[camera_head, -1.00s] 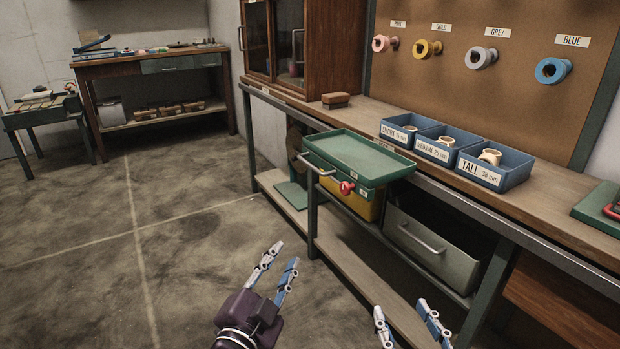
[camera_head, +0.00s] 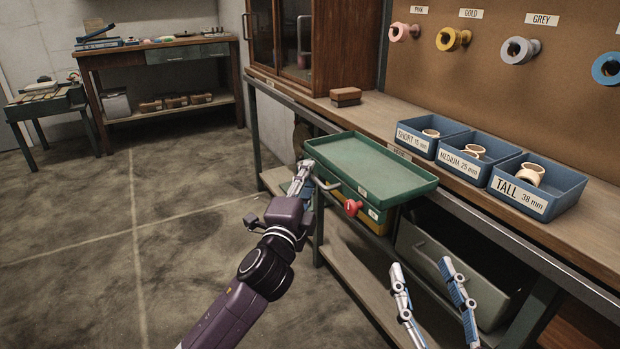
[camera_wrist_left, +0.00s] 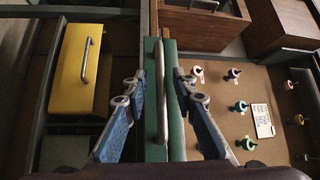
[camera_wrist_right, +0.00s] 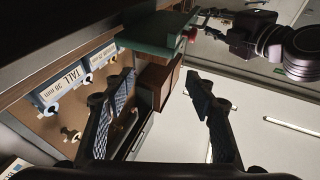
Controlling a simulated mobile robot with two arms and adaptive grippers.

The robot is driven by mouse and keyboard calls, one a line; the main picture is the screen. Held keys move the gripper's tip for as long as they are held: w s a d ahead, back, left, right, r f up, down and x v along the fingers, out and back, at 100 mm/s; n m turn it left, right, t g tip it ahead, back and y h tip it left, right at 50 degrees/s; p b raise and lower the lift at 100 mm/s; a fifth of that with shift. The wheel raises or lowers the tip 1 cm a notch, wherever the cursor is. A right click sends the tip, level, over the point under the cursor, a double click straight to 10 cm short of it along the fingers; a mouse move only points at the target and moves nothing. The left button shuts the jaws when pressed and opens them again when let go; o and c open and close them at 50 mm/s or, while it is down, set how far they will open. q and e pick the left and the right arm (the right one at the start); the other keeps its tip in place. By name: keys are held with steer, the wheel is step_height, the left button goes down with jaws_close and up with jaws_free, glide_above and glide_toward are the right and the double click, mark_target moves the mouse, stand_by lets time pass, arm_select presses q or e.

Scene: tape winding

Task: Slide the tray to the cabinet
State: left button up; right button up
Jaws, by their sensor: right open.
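The green tray (camera_head: 372,172) juts out from the front of the workbench, with a metal bar handle (camera_head: 327,184) and a red knob (camera_head: 353,207) on its front. The wooden cabinet (camera_head: 352,50) with glass doors stands on the bench behind it, to the left. My left gripper (camera_head: 305,168) is at the tray's handle. In the left wrist view its open fingers (camera_wrist_left: 157,88) stand on either side of the handle (camera_wrist_left: 162,92), with gaps visible. My right gripper (camera_head: 422,270) is open and empty, low in front of the bench, right of the tray.
Blue bins (camera_head: 530,184) with tan rings stand on the bench right of the tray. A brown block (camera_head: 346,96) lies between tray and cabinet. The floor at left is clear.

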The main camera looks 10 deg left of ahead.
arm_select(q)
steer(key=shift+w+d, duration=0.1)
steer(key=shift+w, duration=0.5)
steer(key=shift+r, duration=0.1)
jaws_close()
